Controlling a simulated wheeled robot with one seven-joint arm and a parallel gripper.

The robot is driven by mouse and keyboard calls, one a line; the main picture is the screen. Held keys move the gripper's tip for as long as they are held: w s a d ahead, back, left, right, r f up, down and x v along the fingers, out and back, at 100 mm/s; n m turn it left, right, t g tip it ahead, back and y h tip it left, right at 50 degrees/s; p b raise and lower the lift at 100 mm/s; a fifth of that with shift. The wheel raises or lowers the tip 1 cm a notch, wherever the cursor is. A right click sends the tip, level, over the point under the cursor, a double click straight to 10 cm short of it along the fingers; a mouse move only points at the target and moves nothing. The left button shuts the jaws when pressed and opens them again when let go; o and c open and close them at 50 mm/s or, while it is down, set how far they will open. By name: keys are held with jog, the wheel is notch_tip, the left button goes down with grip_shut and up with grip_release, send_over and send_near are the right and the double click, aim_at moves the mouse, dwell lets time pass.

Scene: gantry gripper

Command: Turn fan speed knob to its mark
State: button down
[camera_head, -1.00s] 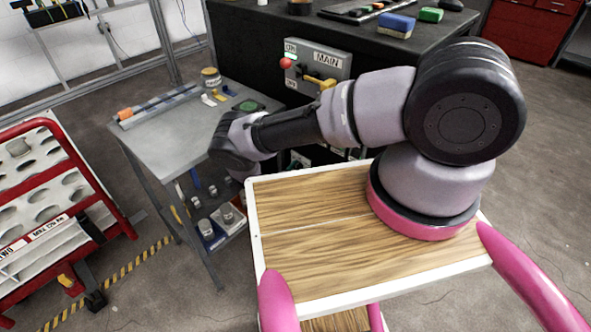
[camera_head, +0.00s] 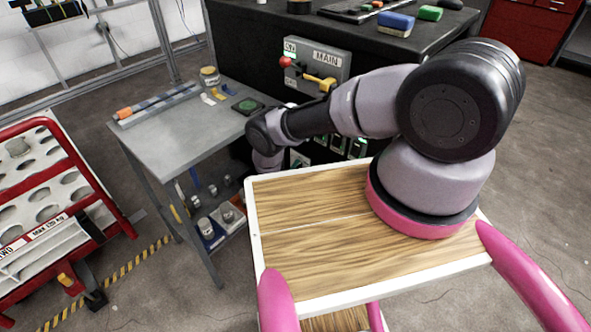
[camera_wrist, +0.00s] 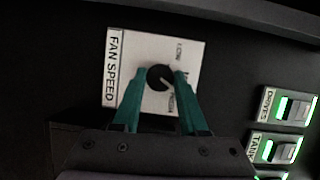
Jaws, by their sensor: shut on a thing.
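The fan speed knob (camera_wrist: 159,76) is a round black knob with a light pointer line. It sits on a white plate (camera_wrist: 150,45) lettered FAN SPEED, which appears turned sideways in the wrist view. My gripper (camera_wrist: 161,75) has its two teal fingers on either side of the knob, shut on it. Small lettering on the plate's right side is partly covered by the right finger, and I cannot tell which mark the pointer meets. In the head view my own wrist hides the knob and the fingers.
Green-lit switches labelled DRIVES (camera_wrist: 290,106) and TANK (camera_wrist: 275,150) lie right of the knob. In the head view, a MAIN box (camera_head: 325,62) with a red-knobbed lever sits above, and a grey table (camera_head: 175,135) stands to the left.

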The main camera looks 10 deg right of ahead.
dwell(0.4)
jog(key=shift+c, duration=2.2)
grip_release()
jog(key=v, duration=1)
jog(key=shift+s, duration=0.35)
jog(key=shift+a, duration=0.2)
